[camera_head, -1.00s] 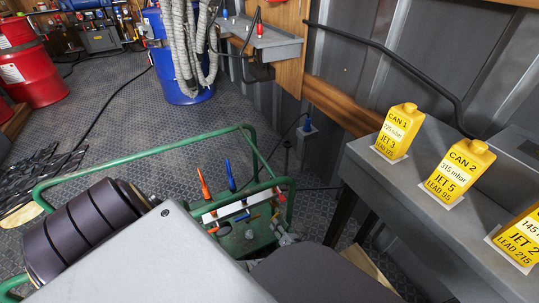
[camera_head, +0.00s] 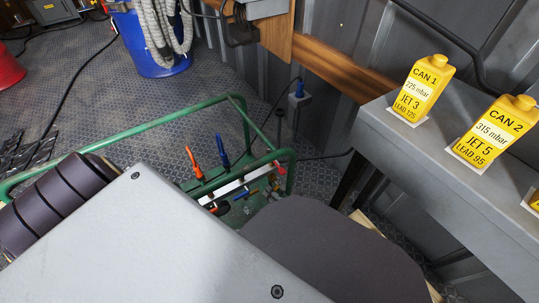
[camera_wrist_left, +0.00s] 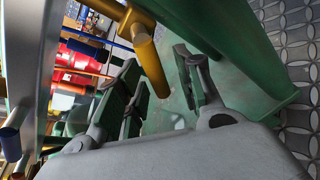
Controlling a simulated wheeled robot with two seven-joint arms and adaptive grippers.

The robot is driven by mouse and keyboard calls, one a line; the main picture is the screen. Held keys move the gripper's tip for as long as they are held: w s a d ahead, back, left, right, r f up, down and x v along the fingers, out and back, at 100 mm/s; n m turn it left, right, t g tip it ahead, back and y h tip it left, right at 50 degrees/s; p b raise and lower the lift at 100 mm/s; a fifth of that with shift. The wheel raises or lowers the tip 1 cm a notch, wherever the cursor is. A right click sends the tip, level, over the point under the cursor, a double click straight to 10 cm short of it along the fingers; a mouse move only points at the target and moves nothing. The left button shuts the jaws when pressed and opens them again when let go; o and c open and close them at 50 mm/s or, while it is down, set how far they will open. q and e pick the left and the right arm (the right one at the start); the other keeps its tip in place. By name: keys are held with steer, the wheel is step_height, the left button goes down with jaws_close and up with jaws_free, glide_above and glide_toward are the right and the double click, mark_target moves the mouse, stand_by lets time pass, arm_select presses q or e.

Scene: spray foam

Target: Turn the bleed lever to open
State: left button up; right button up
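A green tubular-framed unit (camera_head: 232,104) stands on the floor in the head view, with a white manifold bar (camera_head: 232,190) across it. An orange lever (camera_head: 194,163) and a blue lever (camera_head: 222,151) stand up behind the bar, and a red-tipped handle (camera_head: 279,168) is at its right end. I cannot tell which part is the bleed lever. My left gripper (camera_wrist_left: 157,60) is open in the left wrist view. A brass-coloured rod (camera_wrist_left: 150,62) shows between its spread fingers, not visibly gripped. In the head view my arm hides most of this gripper. My right gripper is not in view.
A blue drum (camera_head: 150,45) with pale hoses stands behind. Black cables cross the patterned floor, which is otherwise fairly clear behind the green frame.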

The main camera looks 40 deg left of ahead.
arm_select(q)
steer(key=shift+a, duration=0.1)
stand_by(0.3)
jaws_close()
